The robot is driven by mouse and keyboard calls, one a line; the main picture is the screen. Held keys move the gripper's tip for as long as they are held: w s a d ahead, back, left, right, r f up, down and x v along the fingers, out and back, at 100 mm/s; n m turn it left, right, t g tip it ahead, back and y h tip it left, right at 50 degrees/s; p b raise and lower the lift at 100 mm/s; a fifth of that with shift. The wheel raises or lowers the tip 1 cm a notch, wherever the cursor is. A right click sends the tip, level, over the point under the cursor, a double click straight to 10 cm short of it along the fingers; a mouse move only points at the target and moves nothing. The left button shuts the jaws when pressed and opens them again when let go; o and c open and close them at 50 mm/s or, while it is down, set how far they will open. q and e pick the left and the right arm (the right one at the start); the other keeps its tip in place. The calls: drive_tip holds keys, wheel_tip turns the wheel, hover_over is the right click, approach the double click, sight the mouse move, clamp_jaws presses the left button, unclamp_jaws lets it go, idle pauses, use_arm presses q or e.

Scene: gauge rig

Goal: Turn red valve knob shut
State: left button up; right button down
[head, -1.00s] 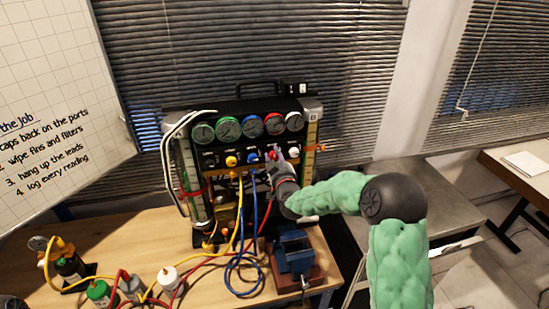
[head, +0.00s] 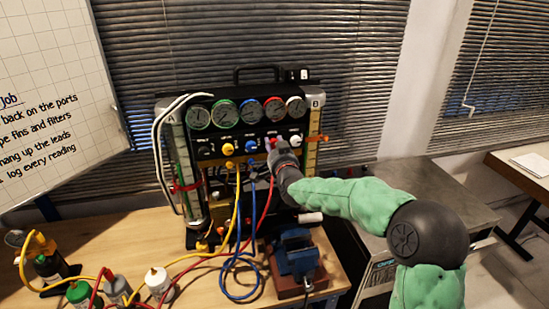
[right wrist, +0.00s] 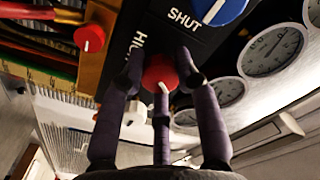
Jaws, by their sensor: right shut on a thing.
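The red valve knob (right wrist: 158,72) sits on the dark panel between the fingers of my right gripper (right wrist: 160,78) in the right wrist view. The fingers are shut on the knob from its sides and hide part of it. Lettering reading SHUT and a partly covered word stand on the panel beside it. In the head view, my right gripper (head: 281,153) is at the front of the gauge rig, below the red gauge, and covers most of the red knob. My left gripper is out of view.
The gauge rig (head: 246,110) has yellow, blue and white knobs beside the red one. Coloured hoses hang over the bench. A blue vise (head: 297,253) stands below my right forearm. Small bottles (head: 158,283) stand at the front left.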

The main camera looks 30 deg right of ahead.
drive_tip(key=m+b, duration=0.4)
drive_tip(key=b, duration=0.1)
drive_tip(key=m+b, duration=0.2)
drive_tip(key=shift+a+f+b, duration=0.1)
drive_tip(key=shift+f+b, duration=0.2)
drive_tip(key=shift+f, duration=0.05)
drive_tip(key=shift+r+m+b, duration=0.15)
drive_tip(key=shift+m+b, duration=1.45)
drive_tip(key=shift+m, duration=0.5)
drive_tip(key=shift+r, duration=0.1)
drive_tip(key=c, duration=0.9)
unclamp_jaws()
drive_tip(key=v, duration=1.2)
